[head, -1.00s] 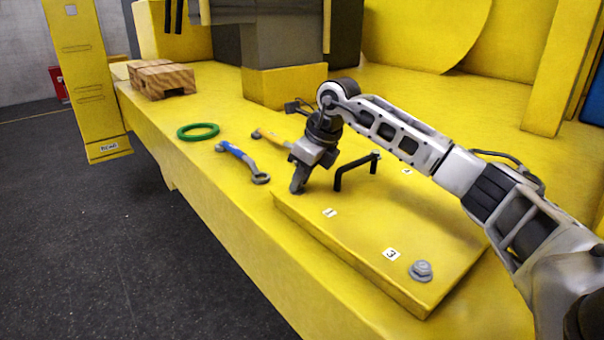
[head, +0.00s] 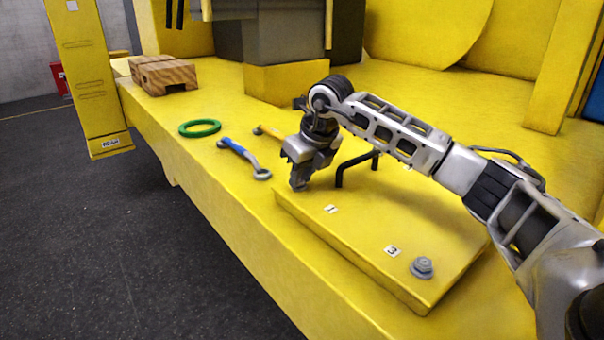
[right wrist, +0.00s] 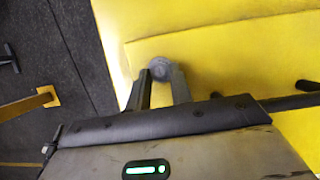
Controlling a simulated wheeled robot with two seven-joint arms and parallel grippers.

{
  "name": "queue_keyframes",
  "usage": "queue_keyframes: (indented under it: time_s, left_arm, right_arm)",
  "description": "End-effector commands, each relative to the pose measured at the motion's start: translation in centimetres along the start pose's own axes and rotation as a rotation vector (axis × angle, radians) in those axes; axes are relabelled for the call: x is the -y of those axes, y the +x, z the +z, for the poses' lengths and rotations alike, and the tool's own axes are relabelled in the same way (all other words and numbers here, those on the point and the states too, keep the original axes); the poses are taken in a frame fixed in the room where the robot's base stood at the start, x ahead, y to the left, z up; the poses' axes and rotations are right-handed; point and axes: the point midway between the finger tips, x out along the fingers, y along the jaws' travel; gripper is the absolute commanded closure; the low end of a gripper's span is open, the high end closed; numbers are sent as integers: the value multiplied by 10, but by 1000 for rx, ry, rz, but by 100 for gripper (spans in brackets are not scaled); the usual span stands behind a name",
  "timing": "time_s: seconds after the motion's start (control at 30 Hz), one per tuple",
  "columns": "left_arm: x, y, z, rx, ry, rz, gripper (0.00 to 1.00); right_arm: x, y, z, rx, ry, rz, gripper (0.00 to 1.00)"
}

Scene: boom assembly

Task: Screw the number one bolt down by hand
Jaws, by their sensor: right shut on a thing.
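The number one bolt (right wrist: 161,69) shows as a round grey head between the fingertips in the right wrist view. My right gripper (right wrist: 160,80) is shut on it, one finger on each side. In the head view my right gripper (head: 298,183) points down at the left corner of the raised yellow plate (head: 360,230), beside the label 1 (head: 330,209). The gripper hides the bolt there, so I cannot tell how far it sits in the plate. My left gripper is not in view.
Another bolt (head: 422,267) sits by the label 3 (head: 392,251). A black handle (head: 340,172) rises from the plate behind the gripper. A blue-handled wrench (head: 243,158), a hammer (head: 270,133), a green ring (head: 199,128) and a wooden block (head: 162,75) lie to the left.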

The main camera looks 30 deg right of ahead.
Motion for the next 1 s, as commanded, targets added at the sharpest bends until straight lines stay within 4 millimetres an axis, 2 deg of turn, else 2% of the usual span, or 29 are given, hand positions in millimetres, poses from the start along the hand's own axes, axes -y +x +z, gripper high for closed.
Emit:
queue_keyframes:
  time_s: [0.1, 0.13, 0.2, 0.5, 0.63, 0.77, 1.0]
  left_arm:
    - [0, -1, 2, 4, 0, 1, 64]
    - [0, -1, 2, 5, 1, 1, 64]
    - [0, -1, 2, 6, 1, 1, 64]
    - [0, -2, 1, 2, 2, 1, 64]
    - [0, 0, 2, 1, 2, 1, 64]
    - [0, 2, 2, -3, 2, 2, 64]
    - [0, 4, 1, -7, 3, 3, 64]
  right_arm:
    - [1, -2, 1, 4, 1, -1, 100]
    - [1, -2, 1, 5, 1, -1, 76]
    - [1, -2, 1, 4, 0, -1, 56]
    - [0, -2, 1, 3, -1, 0, 56]
    - [0, -12, 1, 6, -1, 0, 56]
    - [1, -35, 2, 9, -1, -1, 56]
    - [1, -94, 1, 9, -1, -1, 56]
